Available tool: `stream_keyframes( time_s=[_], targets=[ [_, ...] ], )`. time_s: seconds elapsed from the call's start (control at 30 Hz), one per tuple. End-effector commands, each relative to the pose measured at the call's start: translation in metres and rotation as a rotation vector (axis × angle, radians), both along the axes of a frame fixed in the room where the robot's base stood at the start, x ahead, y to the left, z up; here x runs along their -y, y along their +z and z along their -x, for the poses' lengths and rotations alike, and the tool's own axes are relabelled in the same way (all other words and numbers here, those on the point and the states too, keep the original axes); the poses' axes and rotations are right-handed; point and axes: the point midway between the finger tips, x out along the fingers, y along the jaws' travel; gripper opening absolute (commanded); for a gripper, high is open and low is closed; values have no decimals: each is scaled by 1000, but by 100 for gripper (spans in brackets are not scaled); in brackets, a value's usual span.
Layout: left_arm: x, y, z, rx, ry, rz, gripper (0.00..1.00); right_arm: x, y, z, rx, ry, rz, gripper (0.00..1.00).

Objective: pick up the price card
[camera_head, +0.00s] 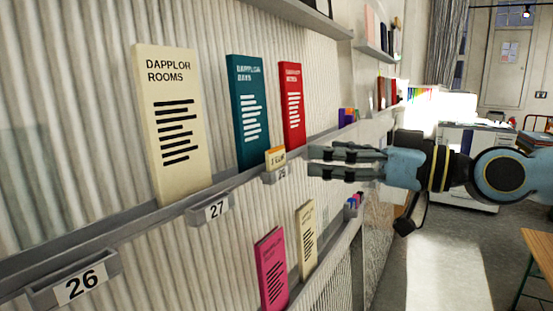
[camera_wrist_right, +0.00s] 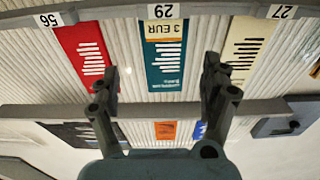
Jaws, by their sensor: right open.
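The price card (camera_head: 276,155) is a small yellow-orange card standing in a grey holder on the shelf edge, in front of the teal booklet (camera_head: 248,115). In the right wrist view the price card (camera_wrist_right: 164,29) reads "3 EUR" and sits by the label 29, over one end of the teal booklet (camera_wrist_right: 165,70). My right gripper (camera_head: 314,161) is open and empty, just right of the card in the head view. In the wrist view its two fingers (camera_wrist_right: 157,72) are spread apart, with the card beyond them between their lines. My left gripper is not in view.
A cream booklet (camera_head: 172,125) and a red booklet (camera_head: 292,106) stand on either side of the teal one. Empty-looking label holders 27 (camera_head: 213,210) and 26 (camera_head: 80,284) line the shelf edge. A pink booklet (camera_head: 271,270) stands on a lower shelf. Open floor lies at right.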

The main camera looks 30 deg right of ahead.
Motion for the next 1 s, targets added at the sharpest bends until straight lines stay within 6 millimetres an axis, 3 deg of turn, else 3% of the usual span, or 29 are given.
stream_keyframes(
  time_s=[0.27,0.77,1.0],
  targets=[
    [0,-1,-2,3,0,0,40,-14,2,-19,8,6,-13,80],
    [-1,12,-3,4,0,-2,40,-30,0,-44,3,9,-7,80],
    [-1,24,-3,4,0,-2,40,-44,-4,-65,3,8,-12,80]
  ],
)
